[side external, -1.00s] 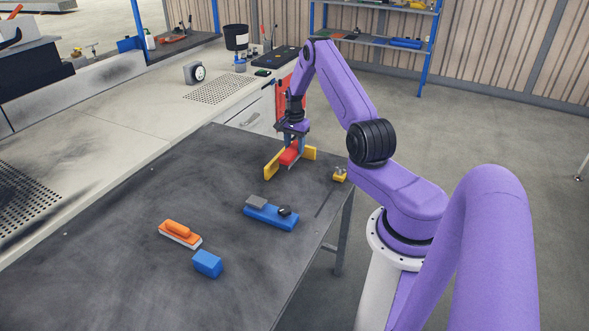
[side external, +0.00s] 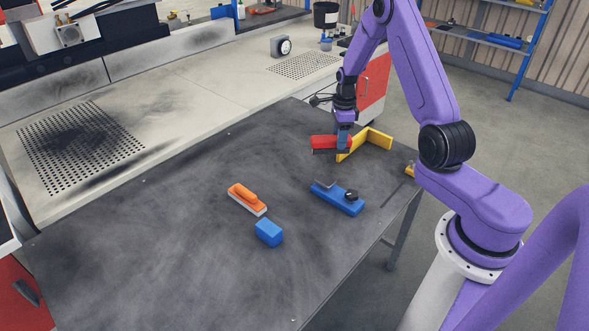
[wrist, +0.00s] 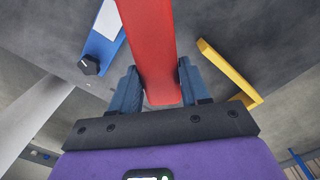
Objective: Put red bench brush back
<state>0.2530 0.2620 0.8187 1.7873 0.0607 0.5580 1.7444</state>
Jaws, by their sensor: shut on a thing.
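The red bench brush (side external: 324,142) shows its red back, with dark bristles beneath, in the side view. My gripper (side external: 343,143) is shut on it, pointing down. The brush sticks out to the left of the fingers, and its height over the table is hard to tell. In the wrist view the red brush (wrist: 149,45) runs between the two fingers (wrist: 155,88), away from the palm. A yellow L-shaped bracket (side external: 366,143) lies on the dark table right beside the brush. The bracket (wrist: 230,72) is to the right of the brush in the wrist view, apart from it.
A blue fixture with a black knob (side external: 338,200) lies nearer on the dark table (side external: 160,235). An orange-handled block (side external: 246,198) and a blue block (side external: 269,233) are to its left. A small yellow piece (side external: 410,169) sits by the right edge. The table's left part is clear.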

